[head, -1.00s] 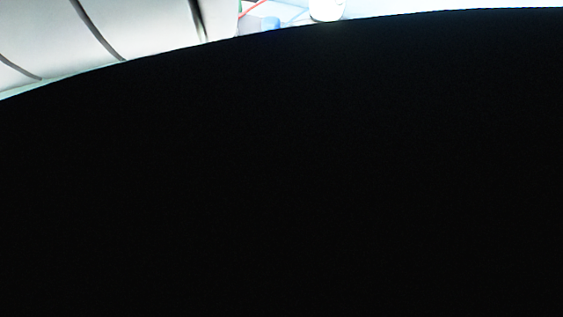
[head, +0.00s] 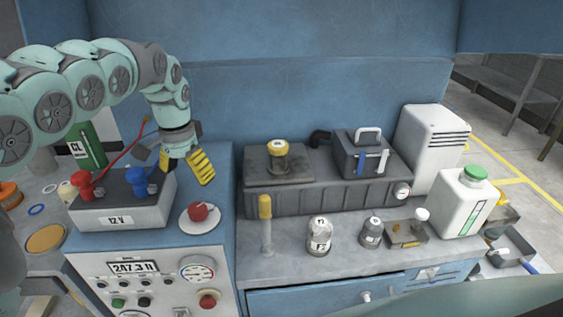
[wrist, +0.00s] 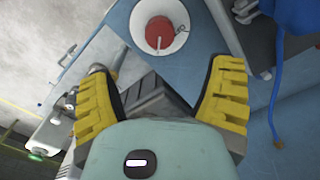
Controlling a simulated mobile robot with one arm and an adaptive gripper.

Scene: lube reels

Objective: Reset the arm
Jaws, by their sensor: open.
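My gripper (head: 184,166) is at the end of my teal arm in the head view, above the blue cabinet top. It hangs just right of the 12 V battery (head: 117,216) and above a red knob (head: 199,211) on a white round plate. In the wrist view my gripper (wrist: 162,95) has its two yellow ridged fingers spread wide with nothing between them. The red knob (wrist: 160,32) shows beyond the fingers, apart from them. A blue cable or clamp (wrist: 292,14) is at the upper right of the wrist view.
Red (head: 82,185) and blue (head: 137,182) clamps sit on the battery. Right of it are a bench with a dark ribbed box (head: 310,198), a yellow-capped tube (head: 266,225), small jars (head: 320,236) and a green-capped white jug (head: 462,203). A blue wall stands behind.

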